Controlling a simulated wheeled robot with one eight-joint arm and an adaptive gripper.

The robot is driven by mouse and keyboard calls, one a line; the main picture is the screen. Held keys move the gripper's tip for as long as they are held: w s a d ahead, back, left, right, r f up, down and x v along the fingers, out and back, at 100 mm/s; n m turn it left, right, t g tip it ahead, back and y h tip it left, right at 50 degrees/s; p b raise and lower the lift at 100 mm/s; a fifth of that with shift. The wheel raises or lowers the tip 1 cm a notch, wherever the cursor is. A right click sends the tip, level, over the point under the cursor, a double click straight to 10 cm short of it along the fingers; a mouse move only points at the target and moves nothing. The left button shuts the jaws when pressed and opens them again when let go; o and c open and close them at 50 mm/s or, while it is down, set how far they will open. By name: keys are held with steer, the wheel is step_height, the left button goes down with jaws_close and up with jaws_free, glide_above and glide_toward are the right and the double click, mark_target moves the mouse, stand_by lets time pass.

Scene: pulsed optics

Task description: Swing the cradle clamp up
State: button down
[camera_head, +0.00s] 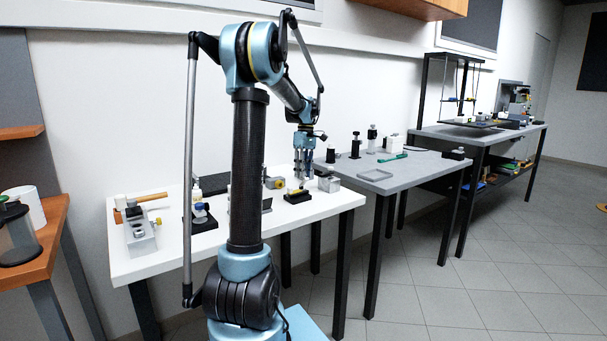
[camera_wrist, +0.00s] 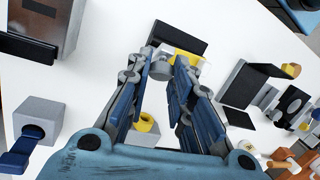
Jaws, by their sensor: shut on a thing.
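My gripper (camera_head: 303,182) points down at the right half of the white table, over a small black base with a yellow part (camera_head: 295,191). In the wrist view my gripper (camera_wrist: 164,68) has its fingertips on either side of a small grey rounded piece (camera_wrist: 159,66), and is shut on it. This piece sits beside the yellow part (camera_wrist: 187,58) and the black base (camera_wrist: 178,38); I take them to be the cradle clamp. The fingers hide part of it, so I cannot tell the clamp's angle.
A grey block with a blue lever (camera_wrist: 38,120) and a grey block with a yellow knob (camera_wrist: 146,122) stand close by. Black brackets (camera_wrist: 245,85) stand at the right of the wrist view. A grey table (camera_head: 425,172) adjoins on the right.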

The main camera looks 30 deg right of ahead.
steer(key=shift+w+g, duration=1.1)
steer(key=shift+g, duration=0.6)
steer(key=c, duration=1.4)
jaws_free()
steer(key=shift+a, duration=0.1)
steer(key=shift+r, duration=0.1)
steer(key=v, duration=1.1)
steer(key=shift+w+r, duration=0.3)
steer(key=shift+r, duration=0.05)
steer(key=shift+a, duration=0.1)
